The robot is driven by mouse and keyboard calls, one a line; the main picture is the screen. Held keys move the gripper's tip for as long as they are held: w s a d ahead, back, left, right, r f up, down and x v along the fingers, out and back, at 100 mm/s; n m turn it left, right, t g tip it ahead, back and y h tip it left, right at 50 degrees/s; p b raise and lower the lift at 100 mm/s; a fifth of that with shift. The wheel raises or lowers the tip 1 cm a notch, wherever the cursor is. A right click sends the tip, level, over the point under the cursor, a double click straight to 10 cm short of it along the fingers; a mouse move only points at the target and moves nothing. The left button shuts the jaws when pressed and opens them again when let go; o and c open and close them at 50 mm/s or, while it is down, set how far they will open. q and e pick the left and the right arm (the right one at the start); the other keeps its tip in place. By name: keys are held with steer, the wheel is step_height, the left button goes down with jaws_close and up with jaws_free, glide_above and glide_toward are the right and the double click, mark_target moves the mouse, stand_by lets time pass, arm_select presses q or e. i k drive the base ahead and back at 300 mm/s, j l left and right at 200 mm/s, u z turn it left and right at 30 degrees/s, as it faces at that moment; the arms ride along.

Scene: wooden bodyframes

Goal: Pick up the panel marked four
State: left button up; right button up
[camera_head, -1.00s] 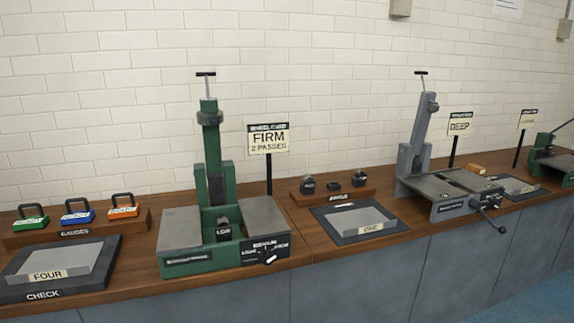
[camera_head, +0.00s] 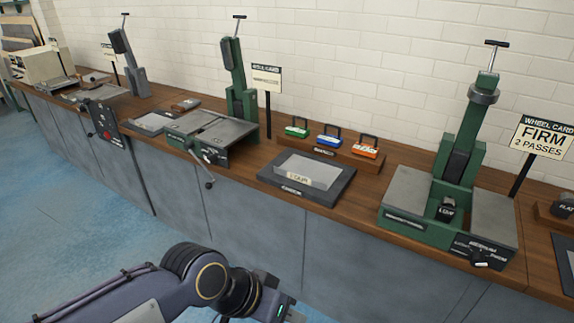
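The panel marked four (camera_head: 318,172) is a light grey metal sheet lying flat on the dark check mat (camera_head: 338,190) near the bench's front edge. Its label is small and hard to read now, but read FOUR in the earlier frame. My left gripper (camera_head: 288,314) is at the bottom edge, in front of the bench and well short of the panel. It is mostly cut off by the frame, so its fingers cannot be judged. My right gripper is not in view.
A wooden rack with green, blue and orange gauges (camera_head: 328,141) stands behind the mat. A green wheel machine (camera_head: 408,192) stands to the right, another (camera_head: 240,100) to the left with a crank (camera_head: 207,172) sticking out in front. Blue floor is open at the left.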

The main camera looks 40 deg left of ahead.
mark_target(317, 175)
steer(key=u, duration=1.1)
